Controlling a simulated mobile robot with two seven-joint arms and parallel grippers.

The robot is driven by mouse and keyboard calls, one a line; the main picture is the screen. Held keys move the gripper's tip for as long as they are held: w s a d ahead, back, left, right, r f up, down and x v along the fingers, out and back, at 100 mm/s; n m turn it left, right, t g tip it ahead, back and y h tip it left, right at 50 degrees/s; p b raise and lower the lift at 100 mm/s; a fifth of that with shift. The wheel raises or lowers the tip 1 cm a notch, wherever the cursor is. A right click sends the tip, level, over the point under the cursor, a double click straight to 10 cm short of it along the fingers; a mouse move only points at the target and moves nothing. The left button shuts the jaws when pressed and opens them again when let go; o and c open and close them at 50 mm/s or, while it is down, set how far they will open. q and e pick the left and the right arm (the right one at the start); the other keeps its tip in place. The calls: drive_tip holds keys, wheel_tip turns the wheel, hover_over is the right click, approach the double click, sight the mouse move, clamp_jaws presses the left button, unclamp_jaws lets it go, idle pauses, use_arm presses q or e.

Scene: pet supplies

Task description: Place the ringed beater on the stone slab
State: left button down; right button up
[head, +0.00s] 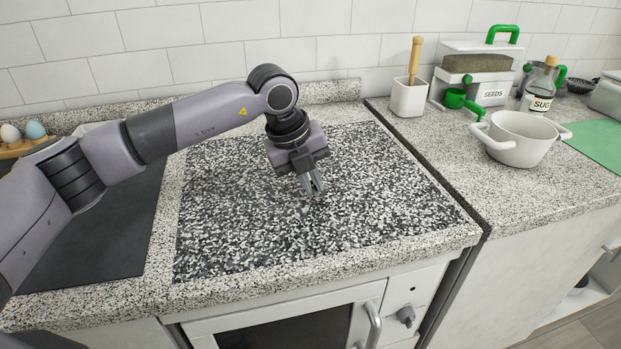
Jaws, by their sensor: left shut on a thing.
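The stone slab (235,235) appears to be the large dark, black-and-white speckled rectangle on the middle counter. My left gripper (314,188) points down over the right-of-centre part of this slab. Its fingers are shut on a small grey thing, apparently the ringed beater, which is mostly hidden by the fingers and blends with the speckles. I cannot make out its rings, or whether it touches the slab. My right gripper is not in view.
A flat black panel (105,235) lies left of the slab, under my left arm. The slab around the gripper is clear.

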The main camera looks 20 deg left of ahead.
use_arm(q)
drive_tip(key=c, duration=1.2)
unclamp_jaws()
drive_tip(key=shift+f, duration=0.1)
drive_tip(key=shift+r, duration=0.2)
drive_tip(key=v, duration=1.2)
drive_tip(key=shift+b, duration=0.35)
